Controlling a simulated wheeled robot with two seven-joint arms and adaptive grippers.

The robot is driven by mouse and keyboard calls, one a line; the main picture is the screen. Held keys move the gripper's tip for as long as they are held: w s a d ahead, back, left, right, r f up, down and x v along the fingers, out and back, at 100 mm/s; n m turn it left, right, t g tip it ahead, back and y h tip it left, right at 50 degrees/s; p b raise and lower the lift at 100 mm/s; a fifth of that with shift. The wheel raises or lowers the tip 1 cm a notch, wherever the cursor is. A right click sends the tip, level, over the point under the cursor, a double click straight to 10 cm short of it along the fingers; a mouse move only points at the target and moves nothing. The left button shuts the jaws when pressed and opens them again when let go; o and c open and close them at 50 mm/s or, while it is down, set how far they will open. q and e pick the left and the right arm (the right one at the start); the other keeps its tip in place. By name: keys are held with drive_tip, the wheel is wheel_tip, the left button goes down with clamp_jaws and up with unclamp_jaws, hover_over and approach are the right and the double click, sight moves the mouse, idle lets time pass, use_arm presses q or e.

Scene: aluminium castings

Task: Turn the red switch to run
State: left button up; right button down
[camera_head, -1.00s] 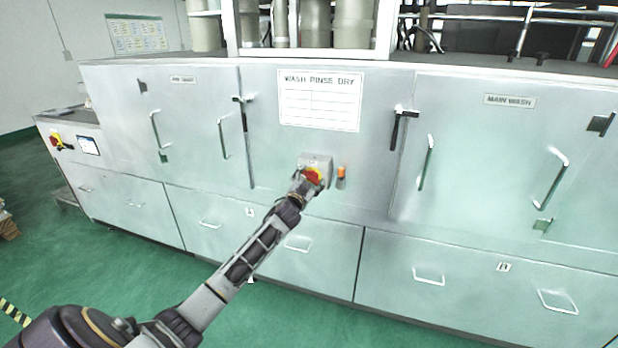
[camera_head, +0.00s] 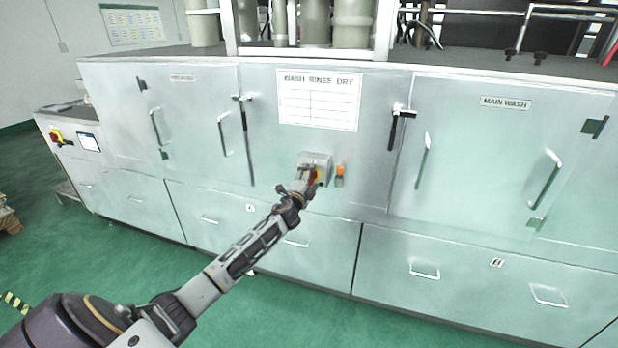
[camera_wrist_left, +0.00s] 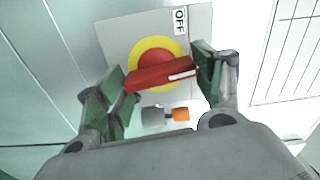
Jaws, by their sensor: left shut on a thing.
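The red switch (camera_head: 313,177) sits on a grey box on the front of the washing machine, below the white sheet. In the left wrist view the red switch (camera_wrist_left: 150,78) has a bar handle over a yellow ring on a grey plate. A white mark lies near the handle's right end, away from the OFF label (camera_wrist_left: 180,20). No run label is visible. My left gripper (camera_head: 306,183) is at the switch. In its wrist view the fingers of my left gripper (camera_wrist_left: 163,80) are shut on the handle, one at each end. My right gripper is not in view.
An orange indicator (camera_head: 340,170) is just right of the switch box, close to the gripper. The white sheet (camera_head: 319,99) is above it. Door latches (camera_head: 402,125) and handles (camera_head: 423,160) stick out from the machine front. Green floor (camera_head: 130,265) is open before it.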

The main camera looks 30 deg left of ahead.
use_arm(q)
drive_tip(key=shift+m, duration=0.7)
drive_tip(key=o, duration=1)
drive_tip(key=shift+d, duration=0.1)
drive_tip(key=shift+s, duration=0.15)
drive_tip(key=v, duration=1.1)
drive_tip(key=shift+s+f, duration=0.1)
drive_tip(key=shift+s, duration=0.25)
